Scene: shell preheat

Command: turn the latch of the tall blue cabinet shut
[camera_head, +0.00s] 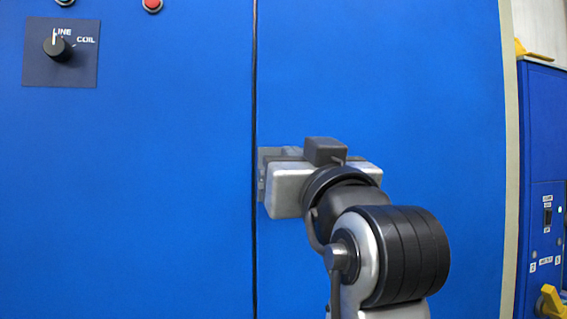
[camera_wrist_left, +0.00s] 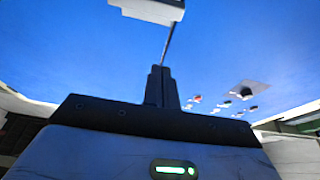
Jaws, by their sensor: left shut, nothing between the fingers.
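The tall blue cabinet (camera_head: 150,200) fills most of the head view, with a dark vertical seam between its two door panels. A grey metal latch part (camera_head: 264,160) shows beside the seam, mostly hidden behind my left gripper (camera_head: 290,185). I cannot tell its turn angle. In the left wrist view my left gripper (camera_wrist_left: 160,72) has its dark fingers together, with nothing between them, and they point toward the blue door. A pale grey block, probably the latch (camera_wrist_left: 150,8), is cut off at the top edge, apart from the fingertips in the picture. My right gripper is not seen.
A black selector knob (camera_head: 58,47) on a dark plate and a red button (camera_head: 152,5) sit on the left panel. A second blue cabinet (camera_head: 543,150) with yellow handles stands at the right. The door face around the gripper is flat and clear.

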